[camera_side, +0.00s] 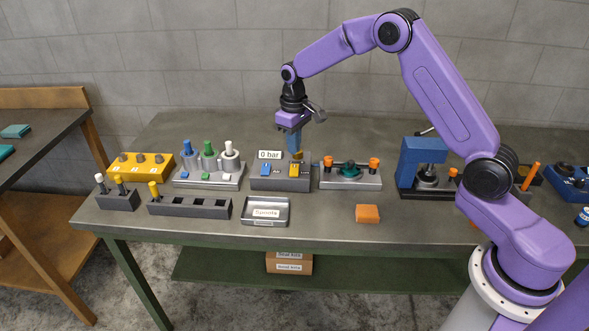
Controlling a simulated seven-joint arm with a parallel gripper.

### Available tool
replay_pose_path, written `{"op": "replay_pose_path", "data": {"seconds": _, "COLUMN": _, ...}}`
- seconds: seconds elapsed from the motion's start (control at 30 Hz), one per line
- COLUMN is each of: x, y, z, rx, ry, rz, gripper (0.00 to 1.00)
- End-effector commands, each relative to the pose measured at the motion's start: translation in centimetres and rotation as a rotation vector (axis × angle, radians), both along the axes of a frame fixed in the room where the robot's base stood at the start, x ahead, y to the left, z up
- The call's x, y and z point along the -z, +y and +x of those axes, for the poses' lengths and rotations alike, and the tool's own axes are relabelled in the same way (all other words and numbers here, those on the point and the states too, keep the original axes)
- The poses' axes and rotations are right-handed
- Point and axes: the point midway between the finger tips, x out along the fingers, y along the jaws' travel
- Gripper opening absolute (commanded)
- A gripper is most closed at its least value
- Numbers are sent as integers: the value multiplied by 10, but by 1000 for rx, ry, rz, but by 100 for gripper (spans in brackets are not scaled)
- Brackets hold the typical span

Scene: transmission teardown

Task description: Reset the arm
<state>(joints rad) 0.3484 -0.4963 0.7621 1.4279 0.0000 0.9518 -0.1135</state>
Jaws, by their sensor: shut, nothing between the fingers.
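My gripper (297,155) points straight down above the dark grey box with the "0 bar" label (270,155). It is shut and holds nothing. Its fingertips are just above or touching the yellow part (295,171) on the right of that box; I cannot tell which. A blue part (266,170) sits on the left of the same box.
Left of the box stand a grey fixture (208,180) with blue, green and white-topped pieces and a yellow block (141,167). A "Sprints"-like labelled tray (266,211) and an orange block (368,214) lie in front. A blue press (420,160) stands right.

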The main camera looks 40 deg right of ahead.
Motion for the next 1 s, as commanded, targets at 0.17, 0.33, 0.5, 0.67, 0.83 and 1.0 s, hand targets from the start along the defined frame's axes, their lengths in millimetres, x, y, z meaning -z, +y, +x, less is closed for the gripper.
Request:
{"op": "replay_pose_path", "data": {"seconds": 0.17, "x": -2, "y": 3, "z": -3, "rx": -8, "ry": -1, "rz": 0, "gripper": 0}}
{"op": "replay_pose_path", "data": {"seconds": 0.33, "x": -22, "y": 29, "z": -29, "rx": -80, "ry": -6, "rz": 2, "gripper": 0}}
{"op": "replay_pose_path", "data": {"seconds": 0.5, "x": -50, "y": 64, "z": -84, "rx": -200, "ry": -11, "rz": 3, "gripper": 0}}
{"op": "replay_pose_path", "data": {"seconds": 0.67, "x": -72, "y": 84, "z": -145, "rx": -317, "ry": -14, "rz": 6, "gripper": 0}}
{"op": "replay_pose_path", "data": {"seconds": 0.83, "x": -88, "y": 92, "z": -213, "rx": -440, "ry": -17, "rz": 9, "gripper": 0}}
{"op": "replay_pose_path", "data": {"seconds": 1.0, "x": -97, "y": 86, "z": -281, "rx": -565, "ry": -20, "rz": 13, "gripper": 0}}
